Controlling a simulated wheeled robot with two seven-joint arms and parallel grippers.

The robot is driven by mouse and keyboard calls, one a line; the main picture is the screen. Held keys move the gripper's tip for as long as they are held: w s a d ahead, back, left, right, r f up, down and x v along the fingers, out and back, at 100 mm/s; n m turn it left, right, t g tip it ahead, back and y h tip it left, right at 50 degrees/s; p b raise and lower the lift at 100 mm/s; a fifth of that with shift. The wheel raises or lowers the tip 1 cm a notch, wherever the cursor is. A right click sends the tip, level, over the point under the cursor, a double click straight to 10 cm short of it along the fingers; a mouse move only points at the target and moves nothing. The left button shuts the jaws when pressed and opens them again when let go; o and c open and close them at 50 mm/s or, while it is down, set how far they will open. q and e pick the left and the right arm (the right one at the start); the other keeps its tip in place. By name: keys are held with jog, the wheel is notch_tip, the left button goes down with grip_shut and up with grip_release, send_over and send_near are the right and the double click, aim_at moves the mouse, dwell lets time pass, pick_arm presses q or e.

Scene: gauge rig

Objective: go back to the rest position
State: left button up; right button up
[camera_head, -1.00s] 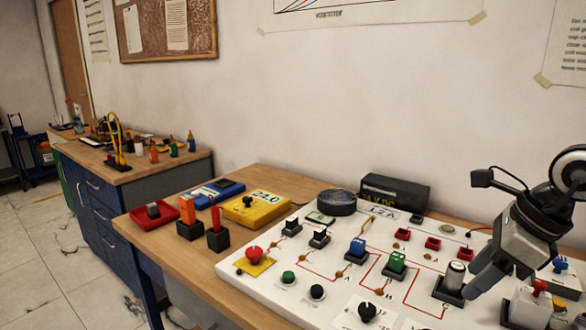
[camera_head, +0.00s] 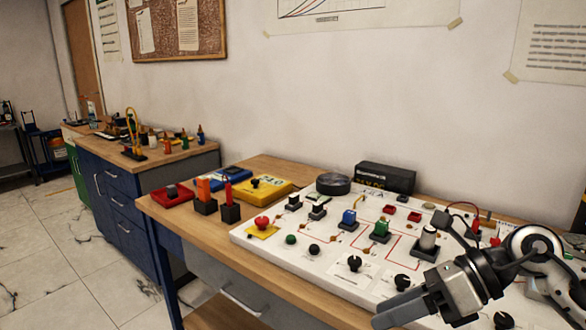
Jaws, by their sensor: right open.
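My right gripper (camera_head: 400,308) is at the lower right of the head view, above the near right edge of the white gauge board (camera_head: 262,246). Its fingers point down and left, apart from the board's knobs, with nothing seen between them. The board lies on the wooden bench and carries a red button (camera_head: 262,222), a blue block (camera_head: 349,218), a green block (camera_head: 381,229), black knobs and a silver-topped knob (camera_head: 428,238). My arm hides the board's right part. My left gripper is out of view.
A yellow meter (camera_head: 264,187), a red tray (camera_head: 172,195) and two black holders with orange and red pieces stand on the bench's left. A black box (camera_head: 386,177) stands by the wall. A second blue cabinet (camera_head: 125,195) is further left. The floor at lower left is clear.

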jog(key=s+a+r+m+t+y, duration=0.1)
jog(key=a+m+t+y, duration=0.6)
jog(key=m, duration=0.4)
jog(key=d+f+m+t+h, duration=0.3)
jog(key=f+m+t+h, duration=0.3)
jog(key=m, duration=0.6)
jog(key=d+f+m+t+h, duration=0.35)
jog(key=f+m+h, duration=0.3)
jog(key=m, duration=0.55)
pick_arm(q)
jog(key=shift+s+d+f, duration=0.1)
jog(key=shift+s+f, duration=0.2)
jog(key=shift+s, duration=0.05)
pick_arm(e)
jog(key=s+f+m+g+h, duration=0.3)
jog(key=s+f+m+g, duration=0.4)
jog(key=s+f, duration=0.4)
notch_tip(320, 180, down, 5)
jog(key=shift+d+r+m, duration=0.1)
jog(key=shift+d+m, duration=0.35)
jog(key=shift+m, duration=0.35)
jog(key=shift+s, duration=0.1)
